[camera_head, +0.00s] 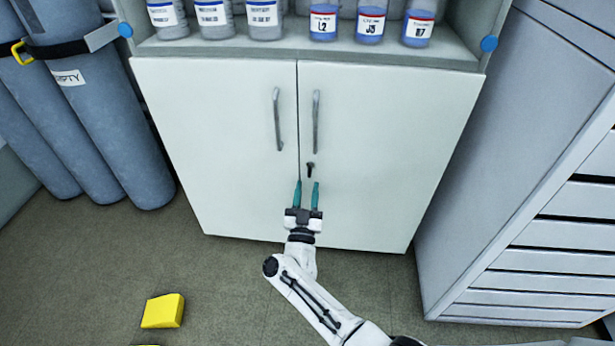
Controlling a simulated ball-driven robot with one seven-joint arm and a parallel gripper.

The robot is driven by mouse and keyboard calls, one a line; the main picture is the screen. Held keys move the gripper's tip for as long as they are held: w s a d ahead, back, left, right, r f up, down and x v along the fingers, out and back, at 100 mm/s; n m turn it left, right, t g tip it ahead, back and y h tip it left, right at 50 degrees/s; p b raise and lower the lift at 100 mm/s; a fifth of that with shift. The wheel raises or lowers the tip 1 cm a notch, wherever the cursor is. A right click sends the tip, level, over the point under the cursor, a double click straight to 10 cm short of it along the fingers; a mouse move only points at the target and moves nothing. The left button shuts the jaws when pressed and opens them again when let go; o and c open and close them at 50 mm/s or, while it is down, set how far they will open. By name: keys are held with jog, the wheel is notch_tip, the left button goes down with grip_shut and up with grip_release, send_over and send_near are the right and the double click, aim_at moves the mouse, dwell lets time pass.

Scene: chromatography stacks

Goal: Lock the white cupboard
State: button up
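The white cupboard (227,141) has two doors, both closed, with a thin seam between them. Each door has a vertical metal handle, the left one (278,119) and the right one (316,122). A small dark key or lock (310,169) sits on the right door below its handle, near the seam. My gripper (307,184) has two teal fingers pointing up toward the lock. The fingers are apart with nothing between them, and their tips appear just below the lock. I cannot tell how far they are from the door.
Several labelled bottles (323,22) stand on the shelf above the doors. Blue-grey gas cylinders (100,130) are strapped at the left. A light drawer cabinet (470,230) stands at the right. A yellow block (163,311) lies on the floor at front left.

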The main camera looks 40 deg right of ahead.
aim_at(309, 173)
jog(key=shift+b+x, duration=0.45)
jog(key=shift+x, duration=2.15)
jog(key=shift+c, duration=0.4)
grip_shut()
